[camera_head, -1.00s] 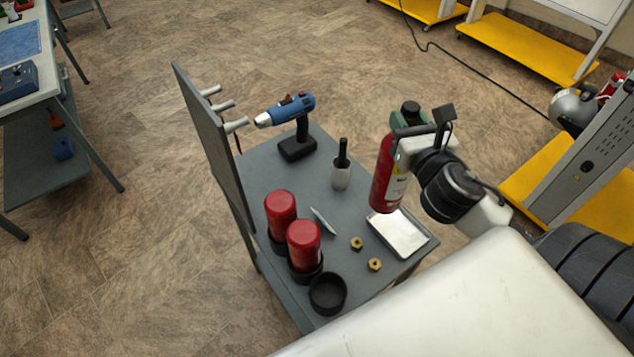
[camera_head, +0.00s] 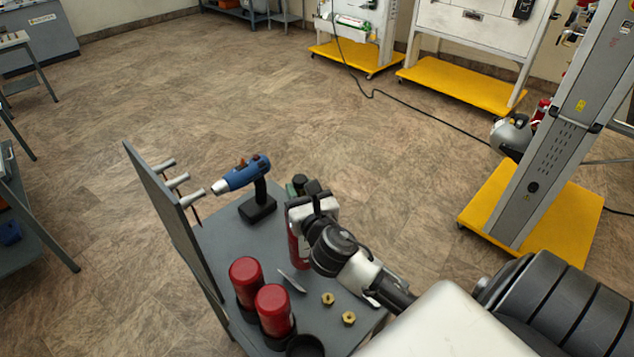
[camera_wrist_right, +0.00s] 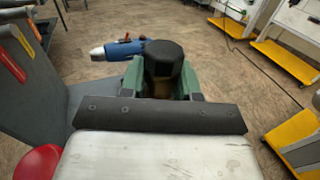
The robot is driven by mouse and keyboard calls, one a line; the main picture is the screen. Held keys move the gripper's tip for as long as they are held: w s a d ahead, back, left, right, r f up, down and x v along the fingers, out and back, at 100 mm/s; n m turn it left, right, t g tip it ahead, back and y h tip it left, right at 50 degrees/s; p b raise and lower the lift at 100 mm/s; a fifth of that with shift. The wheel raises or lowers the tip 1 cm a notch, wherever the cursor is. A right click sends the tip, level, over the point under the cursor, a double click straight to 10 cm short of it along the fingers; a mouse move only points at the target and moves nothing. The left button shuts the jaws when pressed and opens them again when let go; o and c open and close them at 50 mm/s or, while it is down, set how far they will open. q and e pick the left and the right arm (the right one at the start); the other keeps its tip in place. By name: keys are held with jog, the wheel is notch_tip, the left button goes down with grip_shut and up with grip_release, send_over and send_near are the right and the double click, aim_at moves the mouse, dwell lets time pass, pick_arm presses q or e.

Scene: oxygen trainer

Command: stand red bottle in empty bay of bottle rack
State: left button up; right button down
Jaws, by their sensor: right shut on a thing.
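The red bottle (camera_head: 296,247) has a dark cap and a pale label. My right gripper (camera_head: 305,207) is shut on its upper part, and my arm hides much of it. Its black cap (camera_wrist_right: 163,61) shows between two green pieces in the right wrist view. Whether the bottle's base touches the cart top is hidden. The bottle rack is a row of black round bays at the cart's front left. Two bays hold red bottles (camera_head: 246,273) and (camera_head: 273,302). The empty bay (camera_head: 305,347) is nearest, cut by the picture's bottom edge. My left gripper is not in view.
A blue drill (camera_head: 243,176) stands upright behind the bottle on the grey cart (camera_head: 215,240). An upright panel (camera_head: 172,215) with pegs lines the cart's left side.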

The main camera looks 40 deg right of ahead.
jog(key=shift+w+f, duration=0.1)
jog(key=shift+f, duration=1.85)
jog(key=shift+f+b, duration=0.1)
jog(key=shift+b, duration=0.3)
jog(key=c, duration=1.1)
grip_release()
jog(key=shift+f, duration=0.15)
jog(key=o, duration=0.3)
jog(key=shift+a, duration=0.1)
